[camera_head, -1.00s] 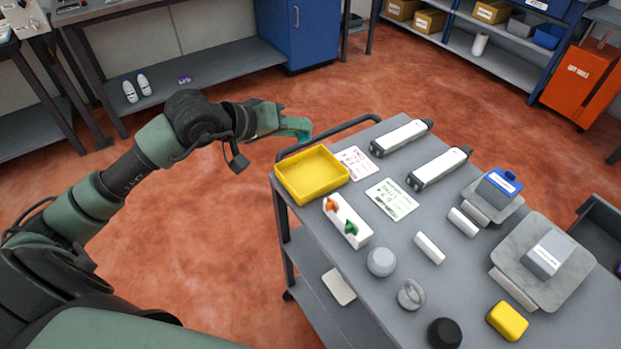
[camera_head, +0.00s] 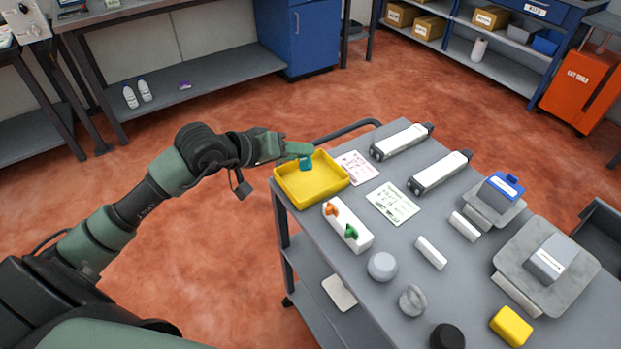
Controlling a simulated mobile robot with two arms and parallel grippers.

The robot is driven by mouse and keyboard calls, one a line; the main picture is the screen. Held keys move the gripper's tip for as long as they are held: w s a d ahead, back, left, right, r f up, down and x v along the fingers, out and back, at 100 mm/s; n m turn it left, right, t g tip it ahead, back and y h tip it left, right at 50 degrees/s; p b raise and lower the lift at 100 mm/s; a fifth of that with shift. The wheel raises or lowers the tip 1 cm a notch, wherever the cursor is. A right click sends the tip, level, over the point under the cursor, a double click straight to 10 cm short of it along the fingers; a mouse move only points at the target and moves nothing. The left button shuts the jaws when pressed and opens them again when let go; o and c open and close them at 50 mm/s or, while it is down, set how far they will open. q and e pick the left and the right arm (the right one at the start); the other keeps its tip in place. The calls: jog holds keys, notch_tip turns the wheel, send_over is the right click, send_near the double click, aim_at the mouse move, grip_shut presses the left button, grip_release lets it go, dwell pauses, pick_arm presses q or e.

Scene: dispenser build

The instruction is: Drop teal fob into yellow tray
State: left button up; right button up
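The yellow tray (camera_head: 330,188) sits at the far left corner of the grey cart top. My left gripper (camera_head: 303,156) reaches in from the left, and its tip is over the back part of the tray. The teal fob (camera_head: 306,164) shows at the gripper's tip, hanging down over the tray's inside. The fingers look closed on it, though they are small and partly hidden. I cannot tell whether the fob touches the tray floor. My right gripper is not in view.
Beside the tray stand a white block with orange and green keys (camera_head: 347,226) and two printed cards (camera_head: 392,203). Two white cylindrical devices (camera_head: 401,141) lie behind. A cart handle rail (camera_head: 350,132) runs behind the tray. Grey knobs (camera_head: 382,266) and a yellow block (camera_head: 511,326) are nearer.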

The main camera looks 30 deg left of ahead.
pick_arm(q)
jog(key=shift+o, duration=0.3)
jog(key=b+v, duration=0.2)
jog(key=v, duration=0.5)
jog(key=shift+s+r, duration=0.15)
jog(key=shift+s, duration=0.2)
jog(key=shift+a, duration=0.1)
